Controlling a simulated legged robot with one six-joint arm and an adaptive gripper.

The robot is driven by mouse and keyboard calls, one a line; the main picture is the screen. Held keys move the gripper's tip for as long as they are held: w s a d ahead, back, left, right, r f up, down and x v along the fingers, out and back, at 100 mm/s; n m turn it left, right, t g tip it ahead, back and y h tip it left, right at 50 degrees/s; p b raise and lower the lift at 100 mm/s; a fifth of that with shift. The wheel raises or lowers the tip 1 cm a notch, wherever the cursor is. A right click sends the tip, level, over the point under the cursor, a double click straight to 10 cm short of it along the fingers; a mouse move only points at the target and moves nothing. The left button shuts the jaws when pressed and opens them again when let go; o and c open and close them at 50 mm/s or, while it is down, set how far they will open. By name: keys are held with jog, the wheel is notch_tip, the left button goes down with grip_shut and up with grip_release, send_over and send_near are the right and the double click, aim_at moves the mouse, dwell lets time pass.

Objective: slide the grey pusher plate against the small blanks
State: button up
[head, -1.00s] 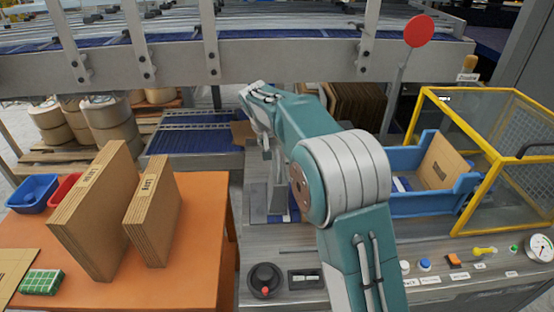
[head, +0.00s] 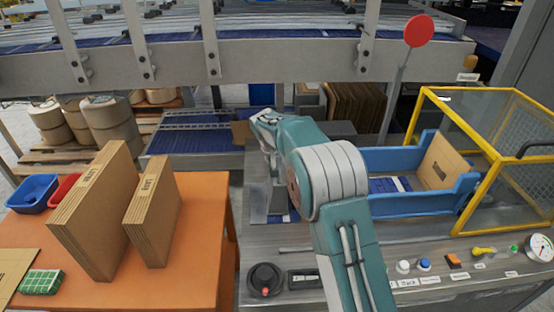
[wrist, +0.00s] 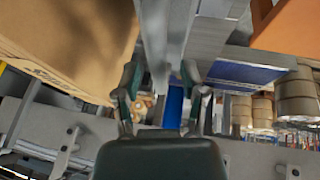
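A grey upright plate (head: 257,188), likely the pusher plate, stands left of my forearm in the head view, partly hidden by it. In the wrist view a grey plate (wrist: 165,35) runs down from the top edge toward the space between my fingers. My gripper (wrist: 160,82) has its two fingers apart; contact with the plate cannot be made out. A large cardboard face (wrist: 75,35) with printed lettering is close on the left of the wrist view. A stack of brown blanks (head: 355,105) stands behind my arm; I cannot tell which blanks are the small ones.
Two upright cardboard stacks (head: 150,215) stand on the orange table (head: 200,255) at left, with blue and red bins. A blue open carrier (head: 415,203) and yellow guard frame (head: 478,140) stand at right. A knob and buttons line the front panel. A steel beam crosses the back.

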grip_shut()
jog(key=shift+d, duration=2.25)
jog(key=shift+o, duration=1.6)
grip_release()
jog(key=shift+f, duration=0.1)
jog(key=shift+a, duration=0.15)
jog(key=shift+a, duration=0.1)
